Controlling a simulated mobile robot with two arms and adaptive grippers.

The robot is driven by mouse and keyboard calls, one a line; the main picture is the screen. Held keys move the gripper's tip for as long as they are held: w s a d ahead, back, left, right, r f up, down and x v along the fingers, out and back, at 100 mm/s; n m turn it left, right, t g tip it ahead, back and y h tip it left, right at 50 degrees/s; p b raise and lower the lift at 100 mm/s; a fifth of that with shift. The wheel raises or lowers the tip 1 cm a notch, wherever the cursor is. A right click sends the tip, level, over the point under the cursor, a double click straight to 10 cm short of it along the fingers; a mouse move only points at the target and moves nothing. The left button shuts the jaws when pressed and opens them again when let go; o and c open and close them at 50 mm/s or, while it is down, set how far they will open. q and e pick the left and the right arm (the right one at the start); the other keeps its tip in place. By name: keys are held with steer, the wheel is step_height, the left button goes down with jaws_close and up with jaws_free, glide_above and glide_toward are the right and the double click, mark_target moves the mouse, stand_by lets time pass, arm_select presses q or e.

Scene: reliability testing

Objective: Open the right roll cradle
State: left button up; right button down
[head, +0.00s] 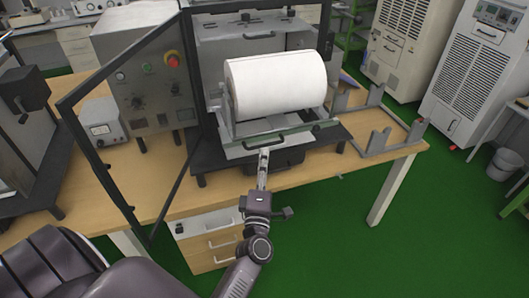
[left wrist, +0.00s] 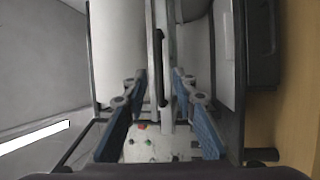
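A white roll (head: 277,85) lies across a grey cradle (head: 245,148) at the front of the machine. The head view does not show the fingertips clearly. My right gripper is not in view.
A black-framed door (head: 98,172) stands open on the left, near a control box (head: 150,88). An empty grey metal stand (head: 378,138) is on the table's right end. Drawers (head: 212,240) are below.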

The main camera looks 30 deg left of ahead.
arm_select(q)
steer(key=v, duration=0.8)
steer(key=shift+s, duration=0.1)
steer(key=d+f+m+g+h, duration=0.1)
steer(key=d+f+m+h, duration=0.2)
steer(key=f, duration=0.4)
steer(key=s+d+f+m+g+h, duration=0.1)
steer(key=d+f+m+h, duration=0.1)
steer(key=d+f+m, duration=0.35)
steer(key=d+f+m+g+h, duration=0.1)
steer(key=f+m+h, duration=0.15)
steer(key=f, duration=0.65)
steer(key=s+d+f+m+g+h+b, duration=0.1)
steer(key=s+d+f+m+g, duration=0.15)
steer(key=s+f, duration=0.4)
steer(key=s+d+f+m+g+h, duration=0.1)
steer(key=s+f+m+g+h, duration=0.2)
steer(key=f, duration=0.7)
steer(key=s+a+f+m+g, duration=0.2)
steer(key=s+f, duration=0.4)
steer(key=s, duration=0.4)
steer(key=s+a+f+m+g+y, duration=0.1)
steer(key=s+a+f+m+g, duration=0.2)
steer(key=s, duration=0.7)
steer(key=s+a+f+m+g+y, duration=0.1)
steer(key=s+a+f+m+g, duration=0.2)
steer(key=s+f, duration=0.5)
steer(key=shift+s+f+b, duration=0.35)
steer(key=shift+s, duration=0.9)
